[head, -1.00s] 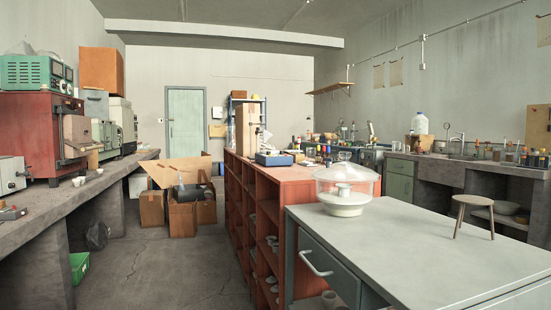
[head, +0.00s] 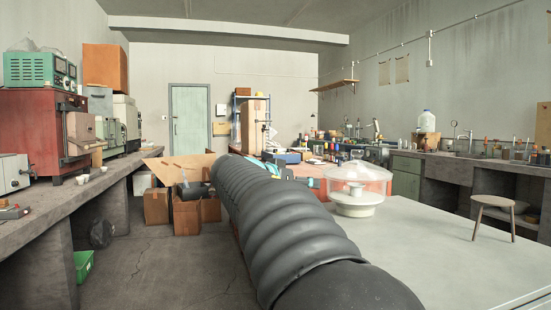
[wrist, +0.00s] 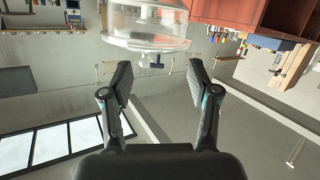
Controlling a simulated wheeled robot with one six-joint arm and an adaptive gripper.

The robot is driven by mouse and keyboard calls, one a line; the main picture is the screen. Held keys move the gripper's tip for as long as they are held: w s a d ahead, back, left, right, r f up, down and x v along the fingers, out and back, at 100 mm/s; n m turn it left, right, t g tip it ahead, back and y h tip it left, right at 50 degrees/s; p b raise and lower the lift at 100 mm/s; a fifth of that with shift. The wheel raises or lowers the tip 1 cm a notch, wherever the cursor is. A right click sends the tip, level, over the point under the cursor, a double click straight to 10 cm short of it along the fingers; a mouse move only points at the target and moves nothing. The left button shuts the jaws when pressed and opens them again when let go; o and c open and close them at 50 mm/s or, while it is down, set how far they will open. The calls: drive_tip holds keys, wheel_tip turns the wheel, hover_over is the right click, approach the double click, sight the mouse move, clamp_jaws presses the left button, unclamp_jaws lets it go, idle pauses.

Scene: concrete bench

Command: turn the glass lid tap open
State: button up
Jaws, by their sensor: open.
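A glass vessel with a clear domed lid (head: 356,171) and a white lower part (head: 355,205) stands upright on the pale bench top. In the wrist view, which looks upside down, the clear glass lid (wrist: 145,25) fills the top middle. I see no contact with the tap. In the head view my arm hides most of my gripper, and the tap cannot be made out.
A wooden stool (head: 493,213) stands on the right of the pale bench top (head: 430,250). Cardboard boxes (head: 185,205) stand on the floor to the left. The bench around the vessel is mostly clear.

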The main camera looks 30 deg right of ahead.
sight(339, 157)
drive_tip(key=w+d+r+m+g+h, duration=0.1)
drive_tip(key=w+d+r+m+h, duration=0.2)
drive_tip(key=d+r, duration=0.15)
drive_tip(key=d+p, duration=0.1)
drive_tip(key=d, duration=0.3)
drive_tip(key=w+d, duration=0.1)
drive_tip(key=d, duration=0.4)
drive_tip(key=d+p, duration=0.1)
drive_tip(key=d, duration=0.3)
drive_tip(key=shift+w+d+r+p, duration=0.15)
drive_tip(key=shift+d+r+p, duration=0.05)
drive_tip(key=shift+r+p, duration=0.15)
clamp_jaws()
